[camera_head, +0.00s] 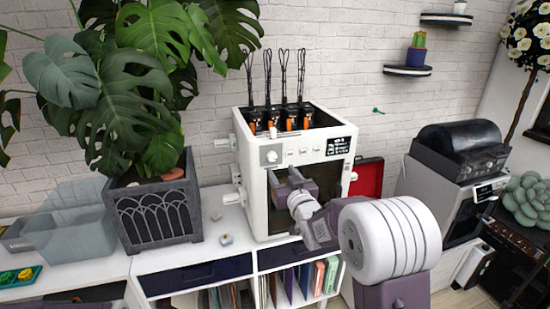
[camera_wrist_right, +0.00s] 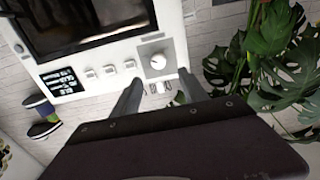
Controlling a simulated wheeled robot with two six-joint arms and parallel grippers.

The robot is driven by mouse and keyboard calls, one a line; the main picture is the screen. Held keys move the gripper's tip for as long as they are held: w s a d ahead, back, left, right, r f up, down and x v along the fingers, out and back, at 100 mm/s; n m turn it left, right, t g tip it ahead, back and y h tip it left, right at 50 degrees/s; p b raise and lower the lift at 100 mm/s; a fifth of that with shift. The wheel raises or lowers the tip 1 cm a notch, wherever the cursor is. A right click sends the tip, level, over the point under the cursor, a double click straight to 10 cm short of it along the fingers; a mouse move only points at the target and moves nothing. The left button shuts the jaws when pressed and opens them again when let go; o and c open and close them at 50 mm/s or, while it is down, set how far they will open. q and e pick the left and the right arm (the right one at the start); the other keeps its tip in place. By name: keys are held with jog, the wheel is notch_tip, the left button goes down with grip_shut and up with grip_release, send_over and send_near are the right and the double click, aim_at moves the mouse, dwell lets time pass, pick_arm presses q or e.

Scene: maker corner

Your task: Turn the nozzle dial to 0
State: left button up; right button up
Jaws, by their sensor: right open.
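The white machine (camera_head: 253,198) stands on the cabinet top against the brick wall. Its nozzle dial is probably the round white knob (camera_head: 271,156) on a grey plate at the left end of its front panel. In the right wrist view the picture is turned over, and the knob (camera_wrist_right: 157,61) sits on its grey plate. I cannot read a number at the knob. My right gripper (camera_head: 283,176) is just below and in front of the knob. Its two fingers (camera_wrist_right: 159,80) are apart, with nothing between them, pointing towards the knob. My left gripper is not visible.
Small buttons (camera_wrist_right: 110,71) and a black display (camera_head: 338,146) lie along the panel. Large spools or cables rise from the machine's top. A planter (camera_head: 155,212) with big leaves stands left of it. A red case (camera_head: 367,178) and an oven-like appliance (camera_head: 456,190) are to the right.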

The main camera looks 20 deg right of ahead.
aim_at(273, 159)
jog(key=w, duration=0.2)
jog(key=w+p, duration=0.1)
jog(key=w, duration=0.2)
jog(key=w+p, duration=0.1)
jog(key=w, duration=0.2)
jog(key=shift+d+f, duration=0.1)
jog(key=shift+f, duration=0.2)
jog(key=shift+w+p, duration=0.3)
jog(key=shift+w, duration=0.1)
jog(key=shift+r, duration=0.1)
jog(key=shift+a, duration=0.2)
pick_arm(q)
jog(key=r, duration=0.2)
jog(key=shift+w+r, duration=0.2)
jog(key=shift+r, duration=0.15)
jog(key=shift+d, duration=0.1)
pick_arm(e)
jog(key=shift+c, duration=0.2)
jog(key=shift+w+d, duration=0.1)
jog(key=shift+w, duration=0.05)
jog(key=c, duration=0.5)
grip_shut()
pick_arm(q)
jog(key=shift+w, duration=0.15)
